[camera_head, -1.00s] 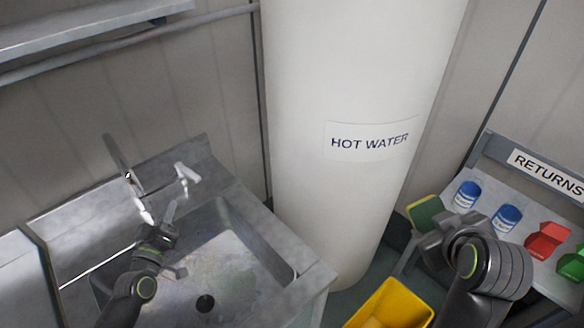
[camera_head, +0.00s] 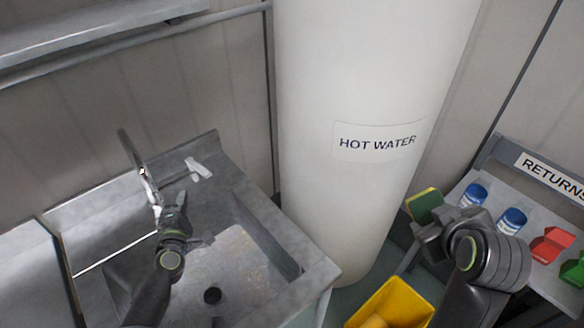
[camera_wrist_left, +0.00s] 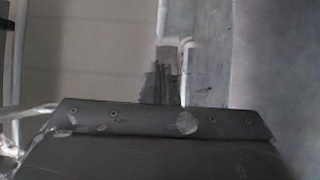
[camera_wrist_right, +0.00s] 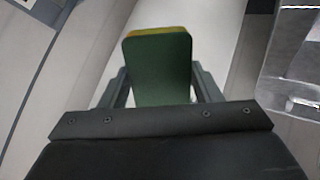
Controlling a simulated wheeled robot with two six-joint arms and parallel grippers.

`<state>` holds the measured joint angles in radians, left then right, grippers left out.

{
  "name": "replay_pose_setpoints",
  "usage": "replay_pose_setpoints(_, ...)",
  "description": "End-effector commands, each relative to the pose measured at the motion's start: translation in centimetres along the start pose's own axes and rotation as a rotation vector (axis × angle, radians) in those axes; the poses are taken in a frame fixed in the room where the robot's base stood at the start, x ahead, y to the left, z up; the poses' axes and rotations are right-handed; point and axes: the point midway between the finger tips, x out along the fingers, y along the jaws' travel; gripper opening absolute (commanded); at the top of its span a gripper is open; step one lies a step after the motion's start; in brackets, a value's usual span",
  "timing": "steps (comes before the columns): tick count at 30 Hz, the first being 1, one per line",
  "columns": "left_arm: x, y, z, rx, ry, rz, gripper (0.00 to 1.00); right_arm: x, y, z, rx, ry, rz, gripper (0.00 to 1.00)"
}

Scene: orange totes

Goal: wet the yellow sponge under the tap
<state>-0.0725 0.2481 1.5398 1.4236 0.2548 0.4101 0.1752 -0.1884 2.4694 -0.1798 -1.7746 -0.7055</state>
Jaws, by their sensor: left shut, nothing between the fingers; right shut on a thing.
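The sponge (camera_head: 425,203), with a green face and a yellow side, is between the fingers of my right gripper (camera_head: 428,222), shut on it. In the right wrist view the sponge (camera_wrist_right: 160,70) stands upright with its green face showing. It is well to the right of the sink (camera_head: 262,235). The tap (camera_head: 137,158) rises at the back of the sink, with a pale lever (camera_head: 198,168) to its right. My left gripper (camera_head: 180,203) is shut and empty beside the tap's lower end, below the lever. I cannot tell whether it touches the tap or whether water runs.
A large white cylinder (camera_head: 345,205) labelled HOT WATER stands between the sink and the returns shelf (camera_head: 508,178). The shelf holds blue-and-white cans (camera_head: 511,220), a red item (camera_head: 549,245) and a green item (camera_head: 573,268). A yellow bin (camera_head: 428,313) stands on the floor.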

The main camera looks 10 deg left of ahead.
Motion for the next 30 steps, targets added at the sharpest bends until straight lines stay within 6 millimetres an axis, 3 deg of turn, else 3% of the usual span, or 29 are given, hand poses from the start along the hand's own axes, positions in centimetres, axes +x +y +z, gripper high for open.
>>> replay_pose_setpoints(6,4.1,0.1,0.4,-0.001,0.000,0.001,0.00,0.1,-0.1,0.1,0.000,0.000,0.000,0.39)
replay_pose_setpoints(12,5.8,0.0,2.3,-0.001,0.001,-0.001,0.00,0.1,0.0,0.1,0.000,0.000,0.000,0.39)
replay_pose_setpoints(30,6.3,0.0,3.0,0.001,0.008,-0.002,0.00,0.0,0.0,0.0,0.000,0.000,0.000,0.39)
